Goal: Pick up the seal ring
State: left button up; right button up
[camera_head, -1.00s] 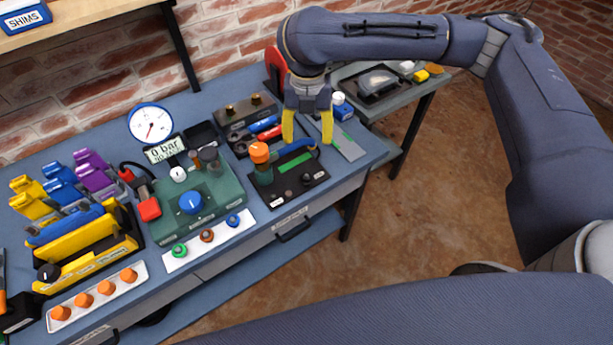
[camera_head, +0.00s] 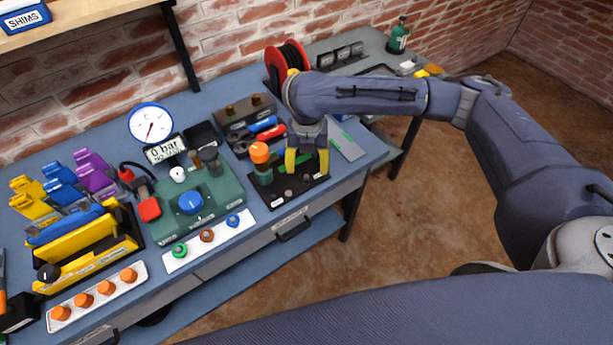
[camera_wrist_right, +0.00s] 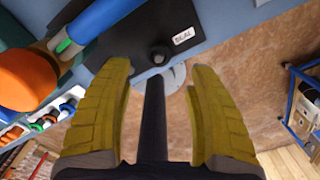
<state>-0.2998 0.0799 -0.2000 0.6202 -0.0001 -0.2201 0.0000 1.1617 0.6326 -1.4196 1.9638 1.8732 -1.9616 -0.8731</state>
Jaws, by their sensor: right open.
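A black mat (camera_head: 270,200) lies near the right front corner of the blue bench. It also shows in the right wrist view (camera_wrist_right: 120,50), with a white label reading "SEAL" (camera_wrist_right: 183,36). Beside the label is a small dark round piece (camera_wrist_right: 158,55); I cannot tell whether it is the seal ring alone or a ring around a peg. My right gripper (camera_head: 306,168) points down over the mat's right part with yellow fingers apart. In the right wrist view the gripper (camera_wrist_right: 160,85) is open, with the dark piece just beyond its fingertips. My left gripper is out of view.
An orange-topped green part (camera_head: 260,155) stands at the mat's left. A green block with a blue knob (camera_head: 191,202) and a white strip of coloured caps (camera_head: 211,242) are further left. A red reel (camera_head: 278,68) stands behind. Floor is open right of the bench.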

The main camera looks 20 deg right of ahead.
aim_at(306, 176)
jog(key=shift+a+f, duration=0.15)
jog(key=shift+f, duration=2.5)
jog(key=c, duration=0.9)
